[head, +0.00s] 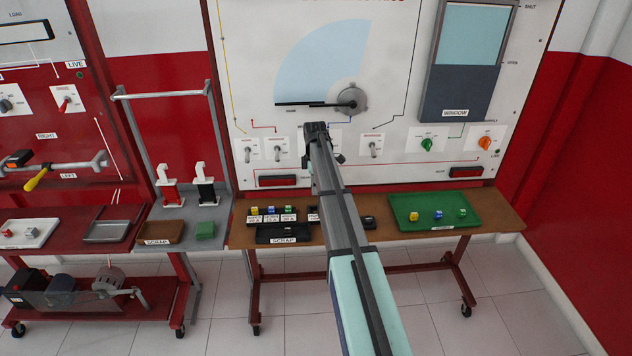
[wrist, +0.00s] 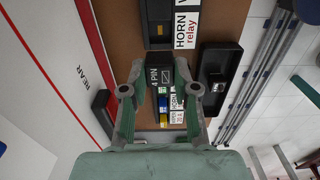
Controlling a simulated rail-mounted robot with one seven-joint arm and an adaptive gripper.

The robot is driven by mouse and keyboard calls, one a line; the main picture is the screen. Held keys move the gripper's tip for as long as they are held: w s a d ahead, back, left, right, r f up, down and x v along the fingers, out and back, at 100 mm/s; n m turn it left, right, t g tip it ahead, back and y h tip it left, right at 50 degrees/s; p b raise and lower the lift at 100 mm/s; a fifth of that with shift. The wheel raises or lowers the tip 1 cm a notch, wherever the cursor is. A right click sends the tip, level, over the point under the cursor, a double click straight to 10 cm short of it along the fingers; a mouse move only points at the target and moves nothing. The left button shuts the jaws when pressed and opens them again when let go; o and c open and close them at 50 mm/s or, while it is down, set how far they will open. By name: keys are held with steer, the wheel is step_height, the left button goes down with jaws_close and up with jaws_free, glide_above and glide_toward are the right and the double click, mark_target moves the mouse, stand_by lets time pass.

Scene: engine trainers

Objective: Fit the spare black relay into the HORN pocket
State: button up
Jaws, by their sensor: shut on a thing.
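In the wrist view my gripper (wrist: 159,72) is shut on a black relay (wrist: 157,80) marked "4 PIN". The HORN relay label (wrist: 186,27) lies on the brown bench just ahead of the relay, at the top of the picture. Beside the label is a black pocket (wrist: 157,30), partly cut off by the picture's top edge. The relay appears to be apart from the pocket, but its height above the bench cannot be told. In the head view my gripper (head: 317,130) shows before the white panel; my arm hides the relay and much of the bench middle.
A green tray (head: 480,207) with small blocks is at right. The panel rises behind.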

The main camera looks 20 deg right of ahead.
steer(key=shift+f+b, duration=1.3)
steer(key=shift+f, duration=2.25)
steer(key=shift+f+b, duration=0.4)
steer(key=shift+f, duration=0.85)
steer(key=o, duration=1.5)
steer(key=shift+o, duration=0.2)
steer(key=shift+r, duration=0.1)
steer(key=shift+r+p, duration=1.9)
steer(key=shift+r, duration=2.05)
